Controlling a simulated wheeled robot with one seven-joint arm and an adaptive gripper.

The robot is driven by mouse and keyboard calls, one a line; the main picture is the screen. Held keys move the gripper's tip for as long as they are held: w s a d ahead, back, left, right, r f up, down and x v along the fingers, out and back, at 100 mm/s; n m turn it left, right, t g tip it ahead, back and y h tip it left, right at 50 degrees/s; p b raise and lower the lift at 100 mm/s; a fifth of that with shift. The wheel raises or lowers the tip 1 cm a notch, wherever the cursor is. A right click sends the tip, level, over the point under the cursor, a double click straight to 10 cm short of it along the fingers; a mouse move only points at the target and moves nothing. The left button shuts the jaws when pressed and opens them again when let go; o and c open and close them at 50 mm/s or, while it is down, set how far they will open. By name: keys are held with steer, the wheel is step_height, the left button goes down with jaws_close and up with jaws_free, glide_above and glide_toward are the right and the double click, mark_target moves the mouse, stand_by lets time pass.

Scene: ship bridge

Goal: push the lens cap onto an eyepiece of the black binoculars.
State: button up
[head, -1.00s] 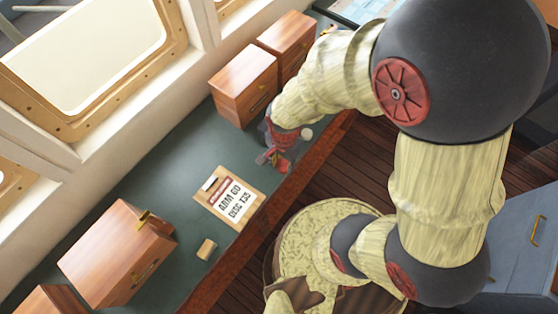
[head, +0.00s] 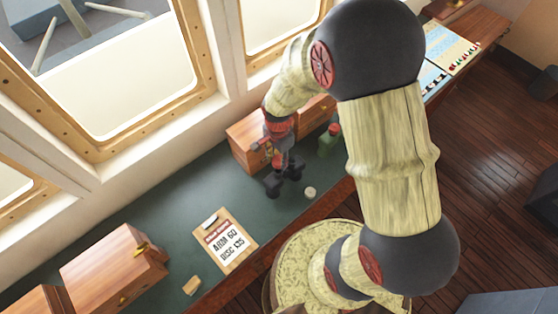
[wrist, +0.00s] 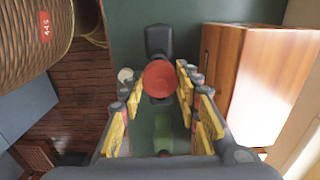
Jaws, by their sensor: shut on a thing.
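The lens cap (wrist: 158,77) appears as a red round disc between my fingers in the wrist view. My gripper (wrist: 160,88) is shut on it. The black binoculars (wrist: 158,40) show beyond and partly behind the cap. In the head view the binoculars (head: 272,186) stand on the green desk top, with my gripper (head: 280,155) pointing down over them. The cap hides part of the binoculars in the wrist view. I cannot tell whether the cap touches an eyepiece.
A green bottle (head: 328,140) and a small pale round object (head: 310,193) stand close to the binoculars. A wooden drawer box (head: 248,143) is behind them. A clipboard (head: 225,240) and a small tan block (head: 191,286) lie on the desk (head: 175,215).

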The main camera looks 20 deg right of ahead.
mark_target(278, 170)
steer(key=shift+f+b, duration=1.6)
steer(key=shift+f, duration=0.9)
steer(key=shift+f+b, duration=0.8)
steer(key=shift+f, duration=0.1)
stand_by(0.4)
steer(key=o, duration=0.8)
steer(key=o, duration=0.4)
steer(key=shift+r, duration=0.2)
steer(key=shift+s+r+p, duration=0.1)
steer(key=shift+r+p, duration=2.25)
steer(key=shift+r, duration=1)
